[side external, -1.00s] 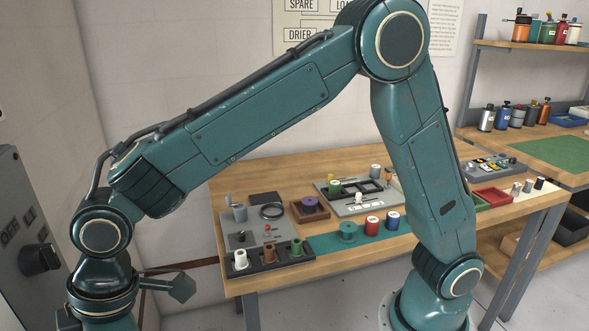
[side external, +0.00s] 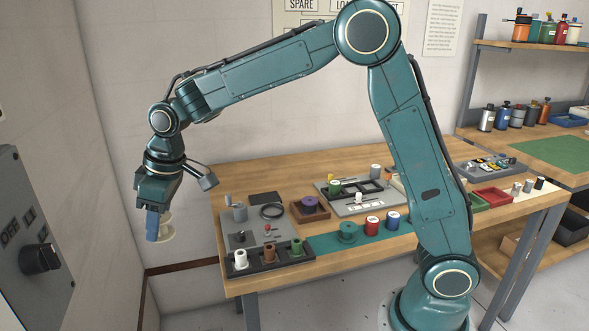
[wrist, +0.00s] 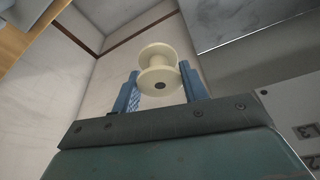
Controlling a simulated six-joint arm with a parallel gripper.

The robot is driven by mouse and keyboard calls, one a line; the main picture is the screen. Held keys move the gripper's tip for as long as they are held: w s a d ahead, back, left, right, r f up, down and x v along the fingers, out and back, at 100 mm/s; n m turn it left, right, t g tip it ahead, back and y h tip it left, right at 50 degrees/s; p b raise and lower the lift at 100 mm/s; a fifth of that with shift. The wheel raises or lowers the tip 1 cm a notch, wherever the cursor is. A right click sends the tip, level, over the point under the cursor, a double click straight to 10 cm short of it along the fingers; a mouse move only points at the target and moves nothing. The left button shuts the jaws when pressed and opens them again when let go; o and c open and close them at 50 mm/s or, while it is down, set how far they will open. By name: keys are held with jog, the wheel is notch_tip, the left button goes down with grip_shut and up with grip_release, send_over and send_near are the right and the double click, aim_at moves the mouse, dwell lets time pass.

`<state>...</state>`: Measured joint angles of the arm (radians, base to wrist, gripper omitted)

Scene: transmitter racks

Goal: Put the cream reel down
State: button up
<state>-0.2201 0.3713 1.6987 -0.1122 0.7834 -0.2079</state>
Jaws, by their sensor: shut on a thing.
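The cream reel (wrist: 158,78) is a spool with two wide flanges and a dark centre hole. It sits between the blue fingers of my gripper (wrist: 160,90) in the wrist view. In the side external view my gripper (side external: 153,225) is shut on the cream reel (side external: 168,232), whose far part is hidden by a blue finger. The gripper points down and holds the reel in the air, left of the wooden table (side external: 200,168), clear of its edge.
A dark rack (side external: 268,260) with white, brown and green reels stands at the table's near left corner. A teal mat (side external: 325,243) carries teal, red and blue reels. A grey switch panel (side external: 35,215) is at the left.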

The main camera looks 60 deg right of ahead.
jog(key=s+d+r+m+h, duration=0.1)
jog(key=d+m, duration=0.4)
jog(key=d, duration=1.3)
jog(key=s+d+r+m+h, duration=0.1)
jog(key=d+r+m, duration=0.3)
jog(key=d, duration=1.4)
jog(key=shift+s+m+h, duration=0.4)
jog(key=shift+s+m, duration=0.05)
jog(key=shift+m, duration=0.25)
jog(key=shift+f, duration=0.1)
notch_tip(320, 180, down, 20)
jog(key=shift+a+r, duration=0.1)
jog(key=o, duration=1)
jog(key=shift+o, duration=0.2)
